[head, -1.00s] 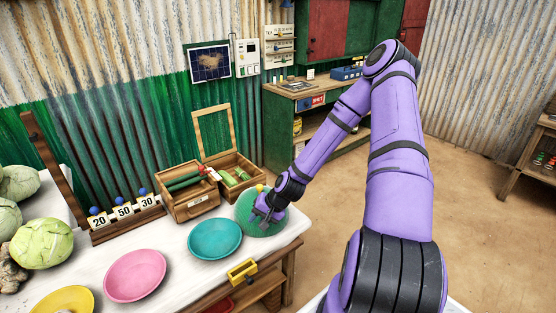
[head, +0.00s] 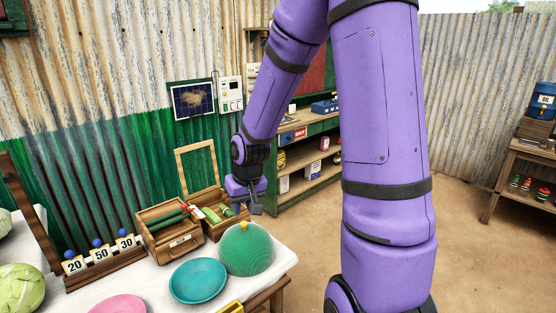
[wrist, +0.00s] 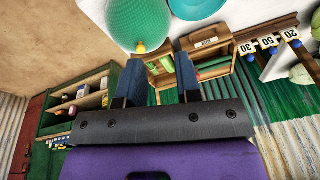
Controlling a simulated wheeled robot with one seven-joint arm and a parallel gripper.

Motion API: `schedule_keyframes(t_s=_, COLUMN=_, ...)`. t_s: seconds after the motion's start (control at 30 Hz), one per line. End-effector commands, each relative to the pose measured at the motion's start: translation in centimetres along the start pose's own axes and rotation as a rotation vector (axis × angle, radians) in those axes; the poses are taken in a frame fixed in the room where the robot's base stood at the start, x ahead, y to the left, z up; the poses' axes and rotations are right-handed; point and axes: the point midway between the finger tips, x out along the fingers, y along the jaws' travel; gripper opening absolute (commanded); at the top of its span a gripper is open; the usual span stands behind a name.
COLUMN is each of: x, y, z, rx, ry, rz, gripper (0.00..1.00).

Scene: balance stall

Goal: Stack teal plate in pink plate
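The teal plate (head: 198,280) lies on the white-topped table, left of a green ribbed dome. Part of the teal plate (wrist: 195,7) shows at the top edge of the wrist view. The pink plate (head: 119,304) is left of the teal plate, cut off by the bottom of the head view; I do not see it in the wrist view. The two plates are apart. My gripper (head: 252,210) is raised behind the dome, by the wooden boxes, away from both plates. In the wrist view my gripper (wrist: 160,75) has its fingers spread with nothing held between them.
The green dome (head: 246,252) with a yellow knob stands near the table's right end. Wooden boxes (head: 171,234) with green items stand behind the plates. A rack (head: 104,256) labelled 20, 50, 30 is at left, with a cabbage (head: 18,289) beside it.

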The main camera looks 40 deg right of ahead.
Motion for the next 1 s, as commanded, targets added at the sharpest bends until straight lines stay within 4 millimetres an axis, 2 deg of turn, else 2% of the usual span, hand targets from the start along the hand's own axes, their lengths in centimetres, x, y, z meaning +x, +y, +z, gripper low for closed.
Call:
schedule_keyframes(t_s=0.03, x=-1.8, y=-0.5, z=0.2, rx=-0.021, ry=0.017, rz=0.017, gripper=0.32)
schedule_keyframes(t_s=0.1, x=-3.9, y=-1.0, z=0.7, rx=-0.043, ry=0.031, rz=0.037, gripper=0.32)
schedule_keyframes(t_s=0.37, x=-11.5, y=-2.7, z=3.5, rx=-0.109, ry=0.09, rz=0.085, gripper=0.32)
schedule_keyframes(t_s=0.6, x=-17.9, y=-3.9, z=7.5, rx=-0.156, ry=0.151, rz=0.09, gripper=0.32)
schedule_keyframes(t_s=0.8, x=-22.3, y=-4.3, z=11.6, rx=-0.193, ry=0.2, rz=0.064, gripper=0.32)
schedule_keyframes(t_s=1.0, x=-25.1, y=-4.1, z=15.3, rx=-0.221, ry=0.236, rz=0.024, gripper=0.32)
